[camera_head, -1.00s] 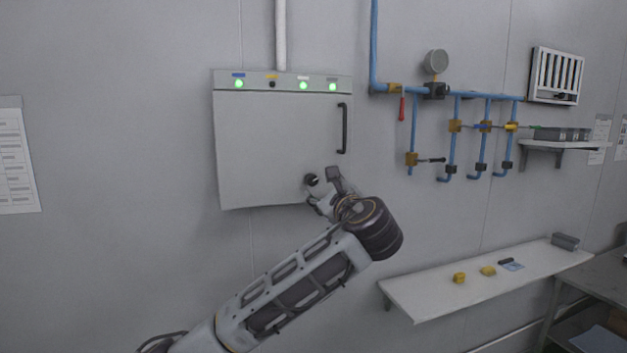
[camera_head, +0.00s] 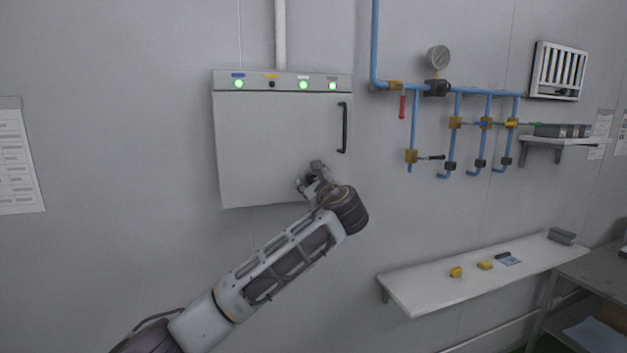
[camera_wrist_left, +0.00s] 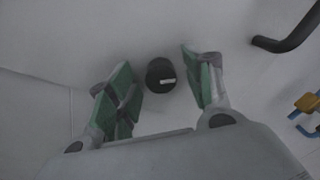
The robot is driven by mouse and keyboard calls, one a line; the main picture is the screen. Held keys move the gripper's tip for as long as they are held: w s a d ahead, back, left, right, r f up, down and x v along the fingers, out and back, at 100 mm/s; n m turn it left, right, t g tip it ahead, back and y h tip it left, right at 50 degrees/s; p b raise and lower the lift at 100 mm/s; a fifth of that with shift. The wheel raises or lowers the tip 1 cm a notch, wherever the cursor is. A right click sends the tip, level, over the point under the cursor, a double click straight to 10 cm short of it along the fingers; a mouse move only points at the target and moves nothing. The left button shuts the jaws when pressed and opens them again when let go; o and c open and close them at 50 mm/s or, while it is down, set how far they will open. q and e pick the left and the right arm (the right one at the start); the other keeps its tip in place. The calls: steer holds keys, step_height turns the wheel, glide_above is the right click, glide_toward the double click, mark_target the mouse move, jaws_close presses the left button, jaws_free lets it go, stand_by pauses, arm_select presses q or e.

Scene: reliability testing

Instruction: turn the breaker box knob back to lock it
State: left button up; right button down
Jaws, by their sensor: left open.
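The grey breaker box (camera_head: 270,135) hangs on the wall with its door shut. Its black round knob (camera_wrist_left: 161,74) shows in the left wrist view with a small white mark on it. My left gripper (camera_head: 307,176) is at the lower right of the box door in the head view, and hides the knob there. In the left wrist view the left gripper (camera_wrist_left: 163,82) is open, its green-padded fingers on either side of the knob with a gap to each. My right gripper is not in view.
A black door handle (camera_head: 344,128) stands out above and right of my gripper. Blue pipes with valves (camera_head: 455,124) are on the wall to the right. A white shelf (camera_head: 420,292) with small yellow parts is at lower right.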

arm_select(q)
steer(key=c, duration=1)
steer(key=shift+n, duration=0.3)
steer(key=n+b, duration=0.2)
steer(key=n, duration=0.1)
steer(key=n+b, duration=0.1)
steer(key=b, duration=0.1)
steer(key=shift+f+n, duration=0.25)
steer(key=shift+n, duration=0.05)
steer(key=shift+n+b, duration=1.8)
steer(key=shift+n, duration=1.7)
